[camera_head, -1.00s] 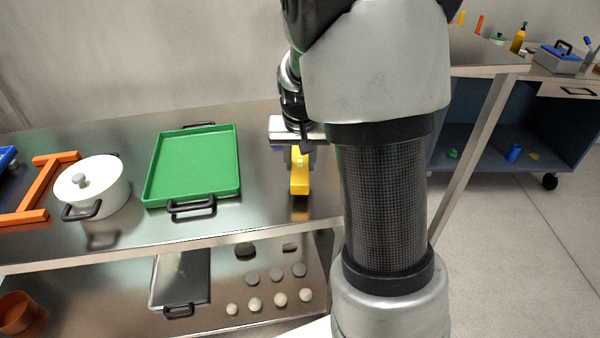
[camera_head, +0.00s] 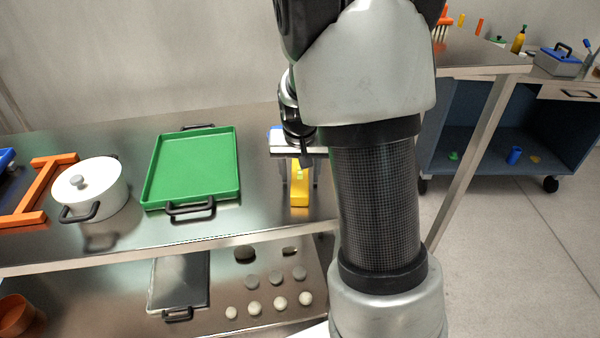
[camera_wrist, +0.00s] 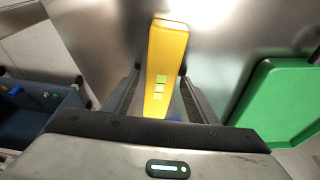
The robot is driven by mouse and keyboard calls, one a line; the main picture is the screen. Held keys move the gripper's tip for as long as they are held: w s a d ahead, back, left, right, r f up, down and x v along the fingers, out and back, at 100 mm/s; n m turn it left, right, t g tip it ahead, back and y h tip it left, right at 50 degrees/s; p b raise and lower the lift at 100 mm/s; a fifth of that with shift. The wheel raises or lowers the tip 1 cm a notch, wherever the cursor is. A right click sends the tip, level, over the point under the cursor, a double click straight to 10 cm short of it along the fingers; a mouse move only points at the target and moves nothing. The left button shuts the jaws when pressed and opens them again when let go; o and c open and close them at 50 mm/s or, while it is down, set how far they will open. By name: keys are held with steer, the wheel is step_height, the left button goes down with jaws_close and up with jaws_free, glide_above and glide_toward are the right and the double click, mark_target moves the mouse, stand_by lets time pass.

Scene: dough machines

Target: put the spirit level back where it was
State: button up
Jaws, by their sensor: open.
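The spirit level is a yellow bar (camera_head: 300,186) with pale green vials, on the steel table right of the green tray. In the wrist view the yellow spirit level (camera_wrist: 166,70) points away from my gripper, its near part between the two fingers. My gripper (camera_head: 300,170) is over the level, with fingers on either side of it; in the wrist view the gripper (camera_wrist: 160,95) shows gaps beside the bar. Its near end is hidden by the gripper body.
The green tray (camera_head: 150,200) is left of the level, then a white lidded pot (camera_head: 91,190) and an orange frame (camera_head: 62,160). The steel table (camera_head: 245,217) is bare in front. A lower shelf holds several pale round pieces and a dark tray (camera_head: 180,280).

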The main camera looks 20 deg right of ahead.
steer(key=p+v, duration=0.3)
steer(key=v, duration=0.9)
steer(key=s+a+r+n+t, duration=0.1)
steer(key=s+a+r, duration=0.3)
steer(key=s, duration=0.6)
steer(key=s+a+r+n+t+y, duration=0.1)
steer(key=s+a+r+n, duration=0.2)
steer(key=s, duration=0.7)
step_height(320, 180, up, 2)
steer(key=shift+a+r+n, duration=0.1)
steer(key=shift+a+n, duration=0.2)
steer(key=shift+a, duration=0.55)
step_height(320, 180, up, 15)
steer(key=p, duration=1.5)
steer(key=shift+r, duration=0.25)
